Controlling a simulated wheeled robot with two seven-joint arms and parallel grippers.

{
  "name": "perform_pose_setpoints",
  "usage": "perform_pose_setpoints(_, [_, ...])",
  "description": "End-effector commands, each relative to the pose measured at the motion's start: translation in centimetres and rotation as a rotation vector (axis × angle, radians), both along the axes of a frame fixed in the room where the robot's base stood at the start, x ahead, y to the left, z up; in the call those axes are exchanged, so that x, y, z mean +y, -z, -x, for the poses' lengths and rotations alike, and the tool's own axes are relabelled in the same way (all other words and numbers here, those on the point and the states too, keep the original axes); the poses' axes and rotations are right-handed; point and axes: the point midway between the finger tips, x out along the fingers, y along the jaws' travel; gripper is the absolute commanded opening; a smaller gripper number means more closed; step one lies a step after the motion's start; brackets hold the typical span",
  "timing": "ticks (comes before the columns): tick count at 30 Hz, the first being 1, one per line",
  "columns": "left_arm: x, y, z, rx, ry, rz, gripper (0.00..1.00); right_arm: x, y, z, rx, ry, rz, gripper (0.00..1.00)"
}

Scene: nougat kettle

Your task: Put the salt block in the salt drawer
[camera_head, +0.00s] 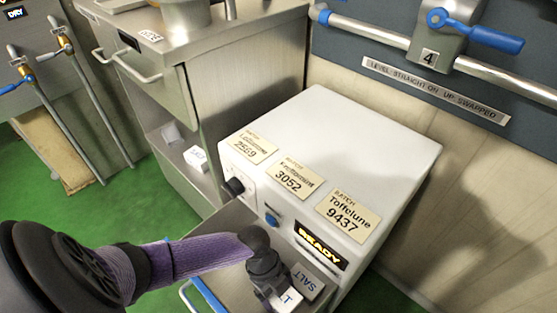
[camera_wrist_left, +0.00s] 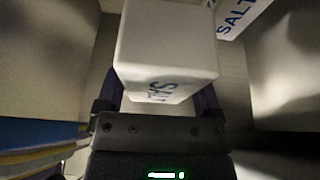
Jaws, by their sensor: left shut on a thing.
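My left gripper (camera_head: 275,289) is over the open metal drawer (camera_head: 234,287) at the front of the white machine. It is shut on a white salt block (camera_head: 287,300) with blue lettering. In the left wrist view that salt block (camera_wrist_left: 165,50) fills the space between the fingers, its lettering upside down. A second salt block (camera_head: 308,282) stands just beside it in the drawer; it also shows at the top right of the left wrist view (camera_wrist_left: 238,16). Whether the held block touches the drawer floor I cannot tell. My right gripper is not in view.
The white machine (camera_head: 385,140) carries several batch labels and a READY display (camera_head: 320,246). The drawer has a blue handle (camera_head: 207,296). A steel cabinet (camera_head: 185,90) at the left holds another small white block (camera_head: 195,157) on its low shelf. A pipe with blue levers (camera_head: 485,37) crosses the wall.

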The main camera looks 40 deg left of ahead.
Motion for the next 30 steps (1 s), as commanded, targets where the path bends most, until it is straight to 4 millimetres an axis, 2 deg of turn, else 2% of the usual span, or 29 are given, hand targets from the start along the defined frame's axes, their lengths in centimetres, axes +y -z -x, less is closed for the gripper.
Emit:
perform_pose_setpoints(5, [0.0,2.7,0.1,0.003,0.0,0.001,0.0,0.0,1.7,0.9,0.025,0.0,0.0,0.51])
perform_pose_setpoints(10, [0.0,7.2,0.2,0.009,0.0,0.0,0.0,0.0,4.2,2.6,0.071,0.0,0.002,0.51])
perform_pose_setpoints(13, [0.0,9.4,0.2,0.006,-0.001,0.001,0.0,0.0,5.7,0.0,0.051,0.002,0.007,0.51])
perform_pose_setpoints(18, [0.0,10.3,0.0,0.0,-0.001,0.001,0.0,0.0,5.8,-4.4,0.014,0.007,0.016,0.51])
perform_pose_setpoints(20, [0.0,10.5,0.0,-0.001,0.0,0.001,0.0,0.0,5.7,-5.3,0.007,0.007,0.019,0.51])
perform_pose_setpoints(30, [0.0,10.5,-0.1,-0.003,0.0,0.0,0.0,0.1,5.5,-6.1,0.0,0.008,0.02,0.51])
